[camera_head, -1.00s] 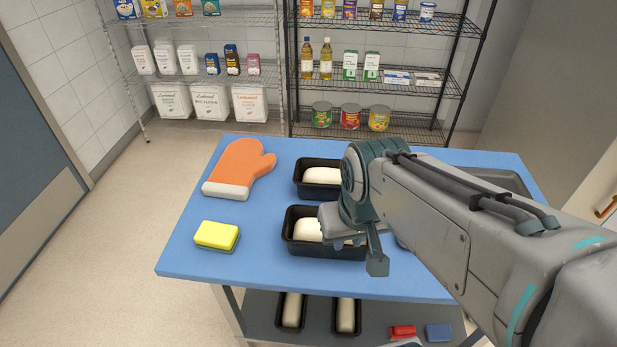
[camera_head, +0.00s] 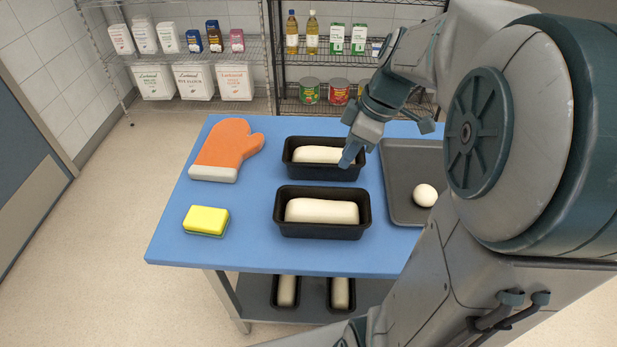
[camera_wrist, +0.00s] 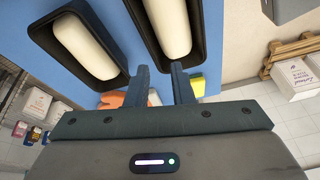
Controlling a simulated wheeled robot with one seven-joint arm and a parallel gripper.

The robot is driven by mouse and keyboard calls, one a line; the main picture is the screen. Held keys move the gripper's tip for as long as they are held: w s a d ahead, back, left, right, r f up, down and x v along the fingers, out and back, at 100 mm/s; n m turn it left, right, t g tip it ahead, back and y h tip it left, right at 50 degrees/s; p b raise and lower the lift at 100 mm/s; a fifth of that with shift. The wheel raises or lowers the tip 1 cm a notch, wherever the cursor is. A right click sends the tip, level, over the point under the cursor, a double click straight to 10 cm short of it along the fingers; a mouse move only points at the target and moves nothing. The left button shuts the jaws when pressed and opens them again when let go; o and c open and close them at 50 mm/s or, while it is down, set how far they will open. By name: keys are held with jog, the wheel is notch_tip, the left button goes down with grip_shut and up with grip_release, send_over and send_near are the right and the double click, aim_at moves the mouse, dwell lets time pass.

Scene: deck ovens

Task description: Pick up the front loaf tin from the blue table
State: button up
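The front loaf tin (camera_head: 322,232) is black and holds pale dough. It stands upright on the blue table (camera_head: 255,255). The rear loaf tin (camera_head: 300,169), alike, stands just behind it. My gripper (camera_head: 388,141) is open and empty, above the right end of the rear tin and the tray's back edge, behind and right of the front tin. In the wrist view the two fingers (camera_wrist: 160,85) are apart with nothing between them. There the front tin (camera_wrist: 141,32) shows at upper middle and the rear tin (camera_wrist: 42,36) at upper left.
An orange oven mitt (camera_head: 226,150) and a yellow sponge (camera_head: 206,221) lie left of the tins. A grey tray (camera_head: 397,178) with a white ball (camera_head: 425,195) is to the right. More tins (camera_head: 286,292) stand on the lower shelf. Stocked wire racks (camera_head: 190,50) stand behind.

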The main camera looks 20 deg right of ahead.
jog(key=w+d+n, duration=0.2)
jog(key=n, duration=0.1)
send_over(327, 188)
jog(key=d, duration=0.2)
jog(key=shift+y, duration=0.3)
notch_tip(327, 188, down, 8)
jog(key=shift+s+r, duration=0.1)
jog(key=shift+s, duration=0.05)
jog(key=shift+p+x, duration=0.65)
jog(key=shift+x, duration=2.05)
grip_shut()
